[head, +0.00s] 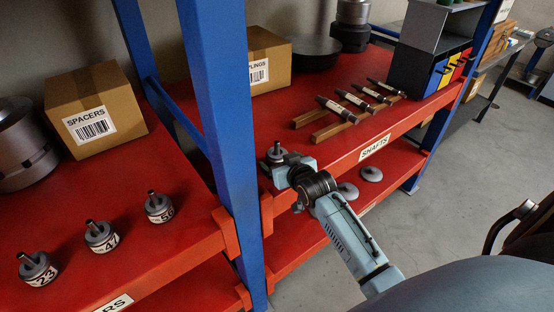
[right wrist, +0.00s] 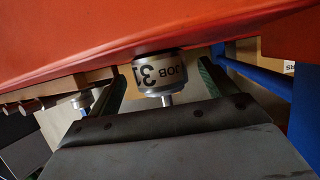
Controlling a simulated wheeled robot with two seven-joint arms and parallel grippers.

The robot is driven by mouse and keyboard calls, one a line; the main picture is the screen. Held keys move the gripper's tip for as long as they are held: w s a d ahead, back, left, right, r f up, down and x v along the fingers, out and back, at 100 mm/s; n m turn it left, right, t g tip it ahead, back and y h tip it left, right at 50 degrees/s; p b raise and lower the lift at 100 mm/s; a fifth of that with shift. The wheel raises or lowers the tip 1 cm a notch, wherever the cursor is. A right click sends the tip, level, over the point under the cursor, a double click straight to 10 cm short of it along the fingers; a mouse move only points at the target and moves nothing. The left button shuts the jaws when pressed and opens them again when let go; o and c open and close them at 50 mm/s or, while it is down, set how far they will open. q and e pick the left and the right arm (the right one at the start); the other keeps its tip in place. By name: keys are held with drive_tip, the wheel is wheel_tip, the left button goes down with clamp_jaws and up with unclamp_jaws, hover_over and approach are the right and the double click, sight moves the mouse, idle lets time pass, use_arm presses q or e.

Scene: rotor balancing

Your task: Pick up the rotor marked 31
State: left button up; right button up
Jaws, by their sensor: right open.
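The rotor marked 31 (right wrist: 160,70) is a grey metal cylinder with a pale label and a thin shaft; the label shows upside down in the right wrist view. It sits on the red shelf, between the two fingers of my right gripper (right wrist: 160,84), which is open with a gap on each side. In the head view this rotor (head: 276,152) shows only in part, behind my right gripper (head: 279,166), at the red shelf's front left corner beside the blue post. I do not see my left gripper.
Several shafts (head: 356,98) lie on wooden rails farther back. A blue post (head: 231,140) stands just left of my right gripper. Three other rotors (head: 102,237) stand on the left shelf near a SPACERS box (head: 97,108). Grey discs (head: 371,174) lie on the lower shelf.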

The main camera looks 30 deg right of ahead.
drive_tip(key=shift+x, duration=1.35)
drive_tip(key=shift+c, duration=0.4)
